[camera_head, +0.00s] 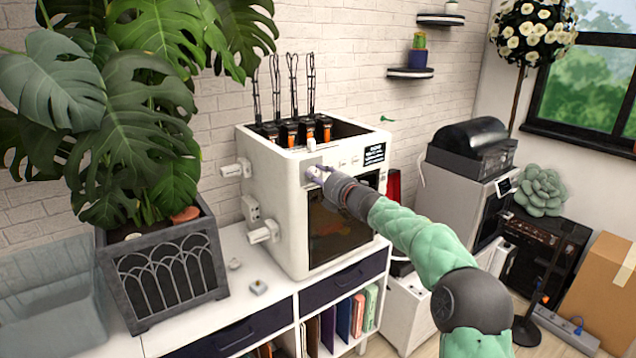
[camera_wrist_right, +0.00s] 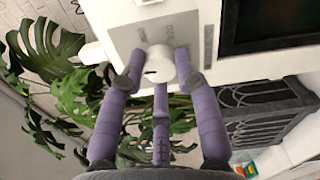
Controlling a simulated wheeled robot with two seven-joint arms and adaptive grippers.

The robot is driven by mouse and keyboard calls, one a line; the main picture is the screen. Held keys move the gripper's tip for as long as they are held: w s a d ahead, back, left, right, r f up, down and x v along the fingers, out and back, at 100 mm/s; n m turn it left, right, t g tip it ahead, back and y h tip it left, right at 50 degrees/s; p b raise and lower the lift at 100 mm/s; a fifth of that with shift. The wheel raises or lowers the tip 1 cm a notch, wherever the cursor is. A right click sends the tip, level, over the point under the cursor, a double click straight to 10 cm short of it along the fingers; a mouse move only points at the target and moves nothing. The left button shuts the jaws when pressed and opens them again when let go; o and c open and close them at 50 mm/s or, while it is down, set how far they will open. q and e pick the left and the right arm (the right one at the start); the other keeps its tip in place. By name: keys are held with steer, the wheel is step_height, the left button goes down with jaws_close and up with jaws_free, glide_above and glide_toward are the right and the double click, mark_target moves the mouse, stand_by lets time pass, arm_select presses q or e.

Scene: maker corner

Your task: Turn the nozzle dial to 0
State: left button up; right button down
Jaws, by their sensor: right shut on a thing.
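The white printer-like machine (camera_head: 282,200) stands on a white cabinet, its front facing right. The round white nozzle dial (camera_wrist_right: 157,62) sits on a grey panel (camera_wrist_right: 125,36) on its front and has a short dark mark on its face. Small lettering is printed on the panel, too small and turned to read. My right gripper (camera_head: 317,172) is at the upper left of the machine's front. In the wrist view its purple fingers (camera_wrist_right: 160,72) are closed around the dial, touching its sides. In the head view the fingers mostly hide the dial. My left gripper is out of view.
A large leafy plant in a grey planter (camera_head: 168,270) stands left of the machine. Black-and-orange spools or tools (camera_head: 293,131) rise from the machine's top. White holders (camera_head: 263,233) jut from its left side. Another machine (camera_head: 462,190) and a cardboard box (camera_head: 607,290) are at the right.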

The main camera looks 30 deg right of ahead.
steer(key=shift+d+n+b, duration=0.1)
steer(key=shift+n+b, duration=0.35)
steer(key=shift+n, duration=0.35)
steer(key=shift+r, duration=0.1)
steer(key=c, duration=0.9)
jaws_free()
steer(key=shift+d, duration=0.1)
steer(key=shift+s, duration=0.1)
steer(key=s, duration=1.1)
steer(key=shift+s+d, duration=0.4)
